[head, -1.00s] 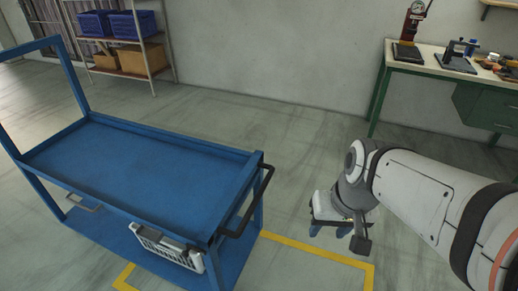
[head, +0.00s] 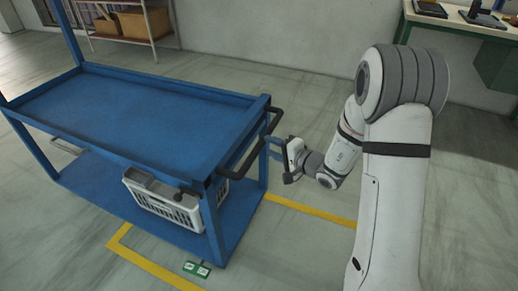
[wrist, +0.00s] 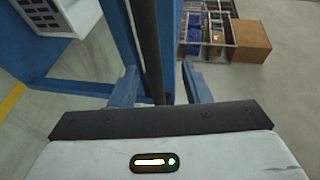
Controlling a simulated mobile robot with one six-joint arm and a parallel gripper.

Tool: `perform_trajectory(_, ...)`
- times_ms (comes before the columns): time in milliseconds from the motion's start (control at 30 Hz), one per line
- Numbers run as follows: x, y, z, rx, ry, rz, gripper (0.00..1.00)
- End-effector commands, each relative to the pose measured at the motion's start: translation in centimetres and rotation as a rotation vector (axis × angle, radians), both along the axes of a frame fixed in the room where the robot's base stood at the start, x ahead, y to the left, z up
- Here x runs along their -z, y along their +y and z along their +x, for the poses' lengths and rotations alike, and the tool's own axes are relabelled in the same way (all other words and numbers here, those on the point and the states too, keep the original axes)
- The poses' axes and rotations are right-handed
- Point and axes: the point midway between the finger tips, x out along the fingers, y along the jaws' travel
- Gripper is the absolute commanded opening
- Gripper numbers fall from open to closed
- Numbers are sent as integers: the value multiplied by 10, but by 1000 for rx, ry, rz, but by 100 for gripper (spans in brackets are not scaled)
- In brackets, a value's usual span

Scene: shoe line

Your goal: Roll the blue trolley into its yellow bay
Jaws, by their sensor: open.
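The blue trolley (head: 130,110) stands at left in the head view, with a black handle (head: 255,145) on its right end. Yellow bay lines (head: 150,265) show on the floor at the trolley's near right corner and beyond its right end; the rest of the outline is hidden. My gripper (head: 276,149) is open beside the handle. In the wrist view the blue fingers (wrist: 162,88) sit on either side of the black handle bar (wrist: 148,50), which appears to run between them. I cannot tell whether they touch it.
A white crate (head: 160,205) sits on the trolley's lower shelf. A green floor tag (head: 196,269) lies by the yellow line. A rack with cardboard boxes (head: 140,22) stands at the back, and a workbench (head: 460,20) at the back right.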

Motion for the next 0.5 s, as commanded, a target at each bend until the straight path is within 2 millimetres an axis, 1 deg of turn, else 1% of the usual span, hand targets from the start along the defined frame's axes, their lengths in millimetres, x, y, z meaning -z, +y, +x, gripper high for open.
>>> perform_trajectory(33,9,-3,5,21,-4,1,43)
perform_trajectory(167,14,0,14,44,-12,1,43)
perform_trajectory(500,22,37,48,43,-11,1,43)
